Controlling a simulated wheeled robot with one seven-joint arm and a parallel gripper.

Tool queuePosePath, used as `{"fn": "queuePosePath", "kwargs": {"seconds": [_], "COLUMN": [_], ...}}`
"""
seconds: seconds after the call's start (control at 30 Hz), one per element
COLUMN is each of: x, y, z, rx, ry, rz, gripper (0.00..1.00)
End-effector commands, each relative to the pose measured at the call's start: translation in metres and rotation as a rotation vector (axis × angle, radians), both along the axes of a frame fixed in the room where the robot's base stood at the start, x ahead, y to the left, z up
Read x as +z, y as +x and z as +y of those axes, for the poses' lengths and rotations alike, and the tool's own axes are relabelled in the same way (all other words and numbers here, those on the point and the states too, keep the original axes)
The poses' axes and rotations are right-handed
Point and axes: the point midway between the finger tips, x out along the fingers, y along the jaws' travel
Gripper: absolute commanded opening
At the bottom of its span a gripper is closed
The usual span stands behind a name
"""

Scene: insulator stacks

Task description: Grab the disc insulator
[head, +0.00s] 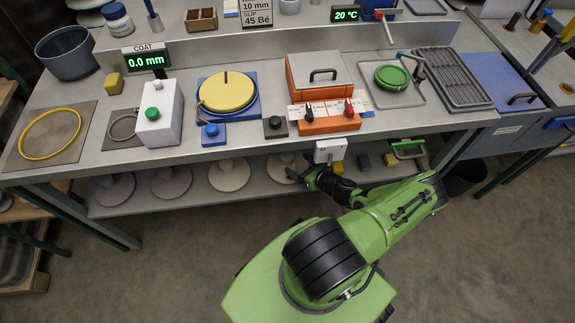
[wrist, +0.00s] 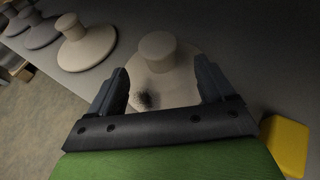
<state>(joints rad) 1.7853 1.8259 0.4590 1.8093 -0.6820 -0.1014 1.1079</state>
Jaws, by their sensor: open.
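Several disc insulators stand in a row on the lower shelf, each a wide disc with a short knob on top. In the wrist view the nearest disc insulator (wrist: 158,48) is pale beige with a dark speckled patch on its near side. My gripper (wrist: 163,82) is open, with one finger on each side of this disc's near part; I cannot tell whether they touch it. In the head view the same disc (head: 284,166) is partly hidden by my gripper (head: 305,172). Another beige disc (head: 229,174) and two greyer discs (head: 171,181) (head: 114,188) stand to its left.
A yellow block (wrist: 286,143) lies close to the right of my gripper on the shelf. The workbench top (head: 250,146) overhangs the shelf (head: 205,205). A white box (head: 330,150) hangs at the bench front near my wrist. A dark bin (head: 466,178) stands at the right.

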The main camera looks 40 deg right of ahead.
Motion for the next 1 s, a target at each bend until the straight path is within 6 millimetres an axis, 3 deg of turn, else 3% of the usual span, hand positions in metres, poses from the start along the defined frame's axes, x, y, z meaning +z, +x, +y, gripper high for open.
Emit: {"fn": "queuePosePath", "kwargs": {"seconds": [0.4, 0.67, 1.0], "x": [-0.028, -0.028, -0.028], "y": [0.061, 0.067, 0.067], "z": [0.001, 0.0, 0.0], "rx": [0.002, 0.0, 0.0], "ry": [-0.002, -0.001, -0.001], "rz": [0.0, 0.001, 0.001], "gripper": [0.82, 0.82, 0.33]}}
